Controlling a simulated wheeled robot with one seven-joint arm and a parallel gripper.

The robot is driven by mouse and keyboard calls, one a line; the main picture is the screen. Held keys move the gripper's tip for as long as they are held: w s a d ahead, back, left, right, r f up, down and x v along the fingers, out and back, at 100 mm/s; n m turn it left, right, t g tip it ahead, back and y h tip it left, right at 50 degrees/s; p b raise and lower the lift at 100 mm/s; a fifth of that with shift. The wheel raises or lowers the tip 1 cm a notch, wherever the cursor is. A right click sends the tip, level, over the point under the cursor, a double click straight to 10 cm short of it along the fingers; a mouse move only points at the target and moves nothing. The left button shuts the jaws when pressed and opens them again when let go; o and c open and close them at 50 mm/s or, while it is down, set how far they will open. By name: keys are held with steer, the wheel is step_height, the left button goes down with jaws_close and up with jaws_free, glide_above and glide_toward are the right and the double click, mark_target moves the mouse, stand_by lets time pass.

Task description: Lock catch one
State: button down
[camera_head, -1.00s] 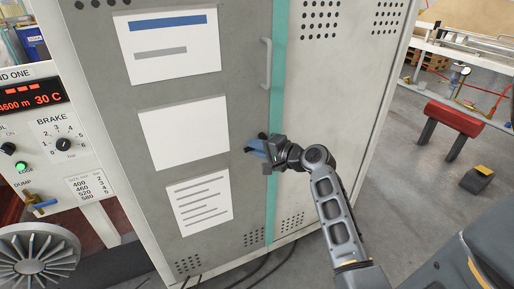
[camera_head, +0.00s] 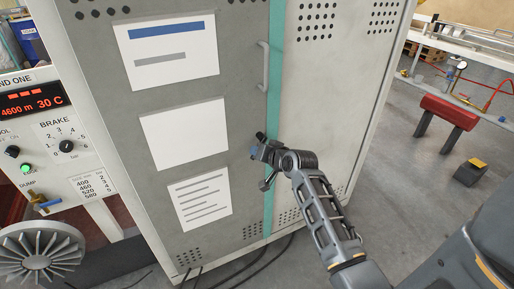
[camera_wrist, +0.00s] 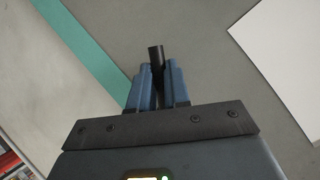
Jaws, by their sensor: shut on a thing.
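The grey cabinet door (camera_head: 244,110) fills the middle of the head view, with a teal strip (camera_head: 272,120) along its right edge. A small black catch handle (camera_head: 260,136) shows on the door beside the strip, below the long pull handle. My gripper (camera_head: 256,151) is at this catch.
The grey pull handle (camera_head: 263,67) stands out from the door above my gripper. A control panel (camera_head: 60,140) and a finned wheel (camera_head: 38,255) are at the left. Cables (camera_head: 262,268) lie at the cabinet's foot.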

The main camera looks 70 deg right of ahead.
steer(key=shift+s+d+f+n+g+h+p, duration=0.15)
steer(key=shift+s+d+n+g+h, duration=0.1)
steer(key=shift+n+g+h, duration=0.35)
steer(key=shift+s+d+f+n+g+h+p, duration=0.15)
steer(key=shift+s+d+n+g+h, duration=0.15)
steer(key=shift+n, duration=0.5)
steer(key=shift+s+d+f+n+g+h, duration=0.2)
steer(key=shift+n+g+h, duration=0.25)
steer(key=shift+n, duration=0.25)
steer(key=c, duration=1.1)
jaws_free()
steer(key=shift+r, duration=0.1)
steer(key=v, duration=0.7)
steer(key=shift+s+a+b, duration=0.2)
steer(key=shift+a+b, duration=0.05)
steer(key=shift+b, duration=0.05)
